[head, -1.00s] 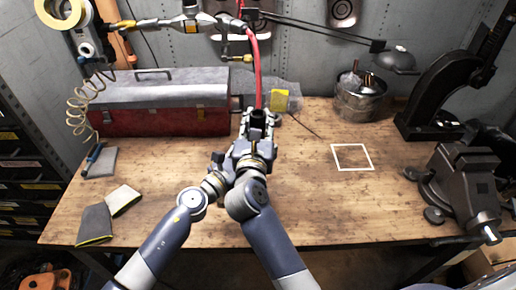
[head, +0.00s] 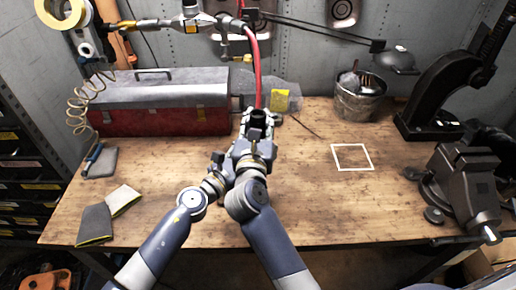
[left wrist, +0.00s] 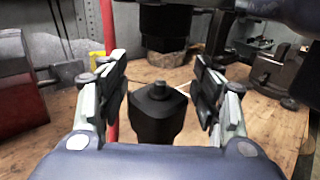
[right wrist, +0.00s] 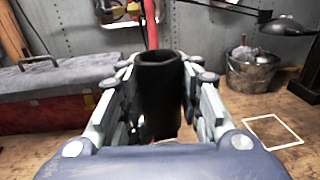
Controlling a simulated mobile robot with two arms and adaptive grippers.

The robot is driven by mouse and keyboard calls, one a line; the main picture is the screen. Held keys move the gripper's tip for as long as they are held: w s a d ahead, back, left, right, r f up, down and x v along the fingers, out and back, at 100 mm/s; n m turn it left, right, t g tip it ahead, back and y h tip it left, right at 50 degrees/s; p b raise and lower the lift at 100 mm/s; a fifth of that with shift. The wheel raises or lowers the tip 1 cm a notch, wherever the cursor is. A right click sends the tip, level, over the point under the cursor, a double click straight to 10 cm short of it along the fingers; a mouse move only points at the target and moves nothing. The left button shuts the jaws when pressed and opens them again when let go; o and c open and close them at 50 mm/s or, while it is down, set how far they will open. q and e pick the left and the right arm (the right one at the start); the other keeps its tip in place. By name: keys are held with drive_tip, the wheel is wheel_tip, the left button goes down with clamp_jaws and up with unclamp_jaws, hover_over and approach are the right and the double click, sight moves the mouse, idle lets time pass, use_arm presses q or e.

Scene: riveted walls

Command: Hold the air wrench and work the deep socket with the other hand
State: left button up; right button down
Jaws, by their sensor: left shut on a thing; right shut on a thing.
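The deep socket (right wrist: 158,90) is a dark hollow cylinder, upright with its open end up. My right gripper (head: 258,125) is shut on it above the middle of the bench. In the left wrist view, the socket's lower end (left wrist: 165,45) hangs over the air wrench (left wrist: 155,118), a black body with a small square drive pointing up. A gap shows between socket and drive, roughly in line. My left gripper (left wrist: 158,95) is shut on the wrench, its fingers on either side. In the head view, the right gripper and arm hide most of the wrench.
A red hose (head: 258,68) hangs behind the grippers. A red toolbox (head: 160,120) stands back left, a bucket (head: 360,105) back right. A vise (head: 465,180) stands at the right. A white square outline (head: 352,147) marks clear bench. Gray cloths (head: 95,222) lie front left.

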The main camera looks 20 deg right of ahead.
sight(256, 110)
drive_tip(key=shift+r, duration=0.1)
drive_tip(key=shift+w+a+r+n+y, duration=2.95)
drive_tip(key=shift+a+n+y, duration=1.4)
drive_tip(key=shift+y, duration=2.75)
drive_tip(key=s+d+n+g+y, duration=0.2)
drive_tip(key=n+g+y, duration=0.1)
drive_tip(key=s+d+f+n+g+y, duration=0.1)
drive_tip(key=s+d+n+g+y, duration=0.1)
drive_tip(key=d+n+g+y, duration=0.1)
drive_tip(key=s+d+f+n+g+y, duration=0.1)
drive_tip(key=s+d+n+g+y, duration=0.1)
drive_tip(key=d+n+g+y, duration=0.1)
drive_tip(key=shift+d+g, duration=0.1)
drive_tip(key=shift+g, duration=0.3)
drive_tip(key=shift+s, duration=0.1)
